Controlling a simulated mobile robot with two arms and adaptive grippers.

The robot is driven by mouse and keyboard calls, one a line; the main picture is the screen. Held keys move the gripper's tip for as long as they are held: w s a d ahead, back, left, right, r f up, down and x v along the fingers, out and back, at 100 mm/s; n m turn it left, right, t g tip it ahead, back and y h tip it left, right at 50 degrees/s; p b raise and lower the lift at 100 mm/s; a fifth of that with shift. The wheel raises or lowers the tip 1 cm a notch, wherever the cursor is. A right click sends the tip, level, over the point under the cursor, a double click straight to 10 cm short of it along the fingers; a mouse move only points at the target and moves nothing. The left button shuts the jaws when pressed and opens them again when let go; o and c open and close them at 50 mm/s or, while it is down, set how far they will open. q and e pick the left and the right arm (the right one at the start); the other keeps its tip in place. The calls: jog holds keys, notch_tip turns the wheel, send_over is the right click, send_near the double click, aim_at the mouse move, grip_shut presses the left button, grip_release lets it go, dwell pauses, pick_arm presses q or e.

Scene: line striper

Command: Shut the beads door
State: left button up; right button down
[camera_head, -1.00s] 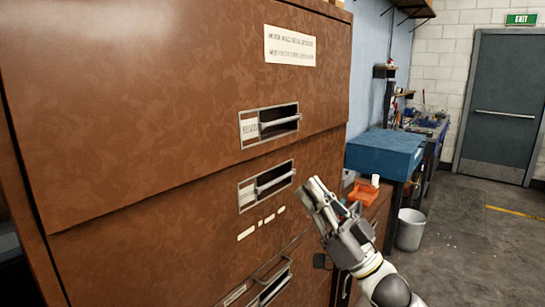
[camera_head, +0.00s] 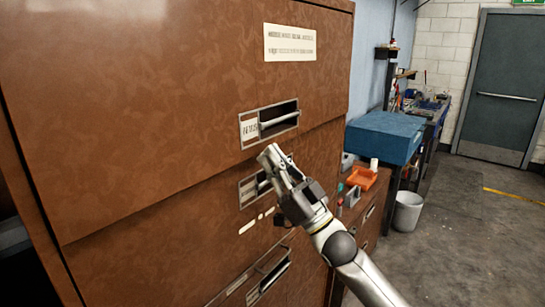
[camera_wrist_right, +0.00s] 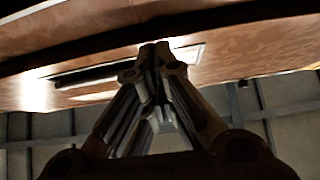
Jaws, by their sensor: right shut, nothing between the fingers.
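A brown cabinet fills the left of the head view. Its large upper door (camera_head: 150,90) has a handle recess (camera_head: 268,123) with a small label that I cannot read clearly. The door's lower edge stands out over the front below it, so it looks slightly open. My right gripper (camera_head: 270,156) is shut and empty, just below that handle and close to the door's lower edge. It partly hides the second handle (camera_head: 250,190). I cannot tell whether it touches the door. In the right wrist view the closed fingertips (camera_wrist_right: 155,50) point at a brown front (camera_wrist_right: 240,55). My left gripper is not in view.
A third handle (camera_head: 268,280) is lower on the cabinet. To the right are a blue box (camera_head: 385,135), an orange tray (camera_head: 361,178) and a white bin (camera_head: 408,212). The floor farther right is open, up to a grey door (camera_head: 500,85).

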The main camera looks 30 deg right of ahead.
jog(key=shift+h, duration=0.3)
jog(key=shift+w+a+f+b, duration=0.1)
jog(key=shift+w+a+b, duration=0.1)
jog(key=shift+w, duration=0.35)
jog(key=shift+w+a+f+b, duration=0.1)
jog(key=shift+w+a+b, duration=0.1)
jog(key=shift+w, duration=0.35)
jog(key=shift+s+d+r, duration=0.1)
jog(key=shift+s, duration=0.05)
